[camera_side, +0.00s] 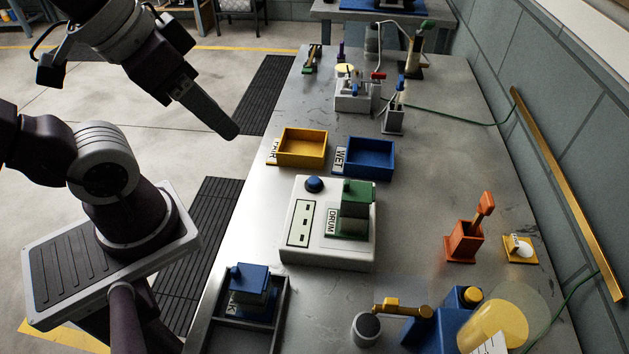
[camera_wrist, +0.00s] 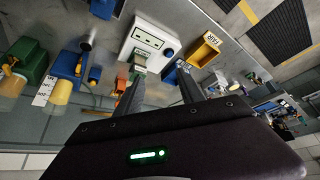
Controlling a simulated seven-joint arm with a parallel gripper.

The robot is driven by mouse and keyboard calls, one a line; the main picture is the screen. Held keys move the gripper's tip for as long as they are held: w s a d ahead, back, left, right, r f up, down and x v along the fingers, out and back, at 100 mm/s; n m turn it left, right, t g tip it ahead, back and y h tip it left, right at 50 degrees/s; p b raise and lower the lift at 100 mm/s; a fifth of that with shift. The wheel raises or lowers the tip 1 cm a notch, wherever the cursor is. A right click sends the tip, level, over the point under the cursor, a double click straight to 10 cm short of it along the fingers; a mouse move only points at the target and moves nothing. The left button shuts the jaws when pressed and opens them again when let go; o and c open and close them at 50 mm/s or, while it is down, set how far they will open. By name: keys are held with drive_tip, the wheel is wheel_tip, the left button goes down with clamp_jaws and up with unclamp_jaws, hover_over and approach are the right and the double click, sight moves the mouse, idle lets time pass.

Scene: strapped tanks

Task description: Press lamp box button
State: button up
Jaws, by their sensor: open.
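A white box (camera_side: 332,250) stands on the metal table, with a light panel (camera_side: 300,222) carrying small dark marks on its top. A round blue button (camera_side: 314,184) sits at its far left corner. A green block labelled DRUM (camera_side: 357,198) stands on the box's right half. The wrist view also shows the white box (camera_wrist: 150,40), the blue button (camera_wrist: 169,52) and part of the green block (camera_wrist: 139,66). My gripper (camera_side: 233,132) hangs in the air left of the table, clear of the box. The wrist view shows its two fingers (camera_wrist: 161,76) apart and empty.
A yellow tray (camera_side: 303,148) and a blue tray (camera_side: 371,158) stand behind the box. A dark frame (camera_side: 277,310) holds a blue-topped block (camera_side: 249,283) in front. A red holder (camera_side: 464,242) and a yellow plate with a white knob (camera_side: 521,249) stand right.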

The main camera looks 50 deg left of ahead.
clamp_jaws()
idle(1.4)
